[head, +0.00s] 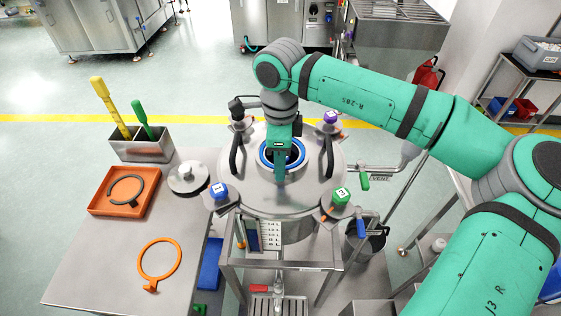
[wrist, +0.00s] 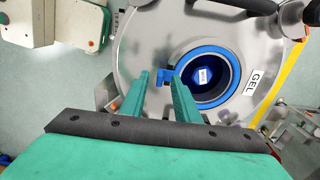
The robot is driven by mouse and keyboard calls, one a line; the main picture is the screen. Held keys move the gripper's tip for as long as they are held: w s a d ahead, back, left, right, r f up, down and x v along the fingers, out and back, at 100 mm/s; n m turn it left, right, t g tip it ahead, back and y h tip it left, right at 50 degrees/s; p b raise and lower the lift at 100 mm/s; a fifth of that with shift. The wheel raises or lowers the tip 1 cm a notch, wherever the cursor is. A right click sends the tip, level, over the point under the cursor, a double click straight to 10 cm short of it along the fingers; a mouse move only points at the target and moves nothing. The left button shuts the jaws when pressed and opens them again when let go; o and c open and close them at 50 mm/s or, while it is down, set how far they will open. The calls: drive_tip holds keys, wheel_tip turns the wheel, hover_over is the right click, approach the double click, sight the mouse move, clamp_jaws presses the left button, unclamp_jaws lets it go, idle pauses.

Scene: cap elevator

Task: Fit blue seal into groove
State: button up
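The blue seal (head: 263,155) is a ring with a small square tab. It lies around the round opening in the lid of the steel vessel (head: 235,190). In the wrist view the seal (wrist: 235,70) circles the dark opening, and its tab (wrist: 164,76) points toward my fingers. My gripper (head: 281,182) points down at the near side of the seal. In the wrist view my gripper (wrist: 160,80) has its fingers apart, with the tab between or just beyond their tips. I cannot tell whether a finger touches it, or whether the seal is fully down in the groove.
Labelled knobs, including blue (head: 219,191) and green (head: 340,195), and black handles stand around the lid. The left table holds an orange tray (head: 95,205) with a dark ring, an orange ring (head: 150,285), a steel cap (head: 188,178) and a tool box (head: 140,150).

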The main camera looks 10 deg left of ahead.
drive_tip(key=shift+r, duration=0.1)
drive_tip(key=shift+r, duration=3.45)
